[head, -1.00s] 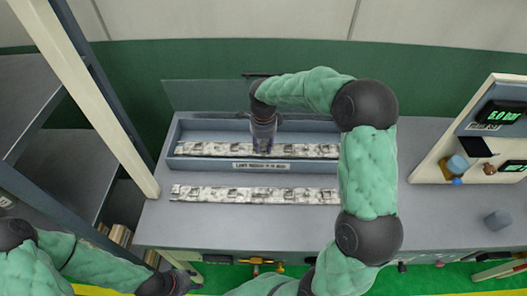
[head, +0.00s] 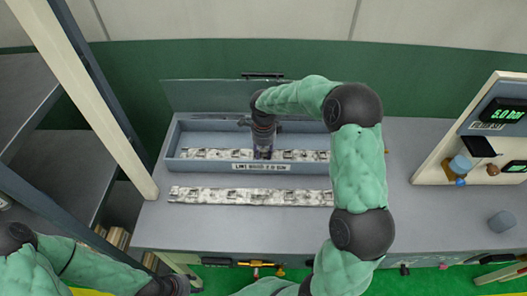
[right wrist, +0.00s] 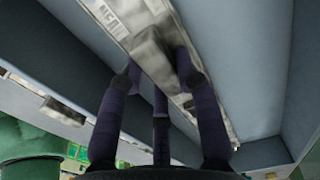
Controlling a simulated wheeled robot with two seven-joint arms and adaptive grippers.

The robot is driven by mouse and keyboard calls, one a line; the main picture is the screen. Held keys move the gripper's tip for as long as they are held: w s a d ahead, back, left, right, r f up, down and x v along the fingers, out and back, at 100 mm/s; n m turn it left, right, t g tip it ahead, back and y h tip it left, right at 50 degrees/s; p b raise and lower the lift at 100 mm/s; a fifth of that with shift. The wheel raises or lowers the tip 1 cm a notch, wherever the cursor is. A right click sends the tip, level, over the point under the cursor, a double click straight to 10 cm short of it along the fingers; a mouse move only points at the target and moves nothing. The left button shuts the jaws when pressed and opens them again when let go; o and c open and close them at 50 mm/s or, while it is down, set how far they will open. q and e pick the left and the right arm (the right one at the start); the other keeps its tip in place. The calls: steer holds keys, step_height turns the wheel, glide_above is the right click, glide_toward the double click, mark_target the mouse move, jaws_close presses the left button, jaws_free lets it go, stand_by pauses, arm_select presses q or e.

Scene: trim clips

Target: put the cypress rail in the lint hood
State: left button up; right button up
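The lint hood (head: 190,165) is a long grey open box on the bench, with its name on the front wall. A speckled grey-white rail (head: 212,154) lies lengthwise inside its walls. My right gripper (head: 262,154) points down into the hood, fingers around the middle of this rail; the right wrist view shows the rail (right wrist: 208,118) between the fingers (right wrist: 158,72). A similar rail (head: 250,196) lies on the bench in front. I cannot read which is cypress. Whether the held rail touches the hood floor is hidden. My left gripper (head: 176,286) is at the bottom edge, fingers unclear.
A raised lid-like panel (head: 205,96) stands behind the hood. A shelf rack with a pale post (head: 112,120) is at the left. A slanted gauge panel (head: 455,135) and a small grey block (head: 501,221) are at the right. The bench right of my arm is mostly clear.

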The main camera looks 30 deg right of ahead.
mark_target(264, 151)
steer(key=o, duration=0.3)
steer(key=shift+r, duration=0.3)
step_height(264, 151, up, 12)
steer(key=p, duration=0.3)
steer(key=shift+f, duration=0.15)
